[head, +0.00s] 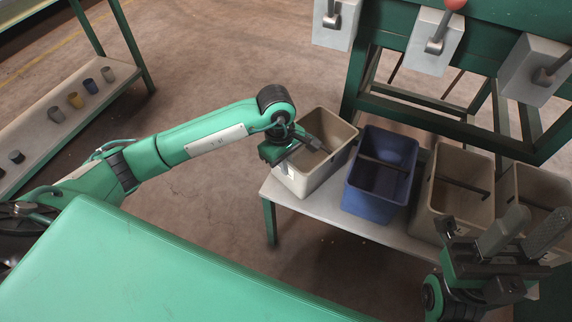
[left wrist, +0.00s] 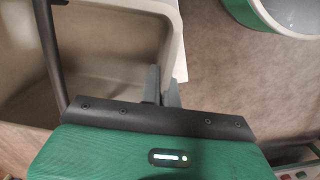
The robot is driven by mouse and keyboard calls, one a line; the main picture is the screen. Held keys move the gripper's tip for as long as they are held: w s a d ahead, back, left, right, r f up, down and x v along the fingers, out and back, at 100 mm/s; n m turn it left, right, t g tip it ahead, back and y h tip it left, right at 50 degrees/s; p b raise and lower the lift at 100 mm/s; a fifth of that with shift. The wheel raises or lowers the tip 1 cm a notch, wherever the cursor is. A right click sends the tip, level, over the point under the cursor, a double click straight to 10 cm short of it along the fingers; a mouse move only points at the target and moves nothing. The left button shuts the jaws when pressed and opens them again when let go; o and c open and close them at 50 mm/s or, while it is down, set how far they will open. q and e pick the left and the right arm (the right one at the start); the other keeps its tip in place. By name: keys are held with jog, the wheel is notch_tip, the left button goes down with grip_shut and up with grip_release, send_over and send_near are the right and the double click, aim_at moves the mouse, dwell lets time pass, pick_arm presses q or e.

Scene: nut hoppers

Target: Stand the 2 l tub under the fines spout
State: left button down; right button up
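Several open tubs stand in a row on a low bench. The left beige tub (head: 328,180) is at the bench's left end, with a blue tub (head: 376,185), a beige tub (head: 452,185) and another beige tub (head: 535,190) to its right. I can read no size marks. My left gripper (head: 287,166) is at the left beige tub's near-left wall. In the left wrist view its fingers (left wrist: 163,90) are close together with the tub's wall (left wrist: 172,45) between them. My right gripper (head: 523,232) is open and empty, in front of the rightmost tubs.
Grey spout boxes (head: 436,42) with levers hang on a green frame above and behind the bench (head: 345,218). A green padded surface (head: 150,270) fills the near left. Small cups (head: 75,100) stand on a shelf at the far left. The floor between is clear.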

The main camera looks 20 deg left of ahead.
pick_arm(q)
jog(key=c, duration=2.1)
grip_release()
jog(key=shift+f, duration=0.1)
jog(key=o, duration=0.4)
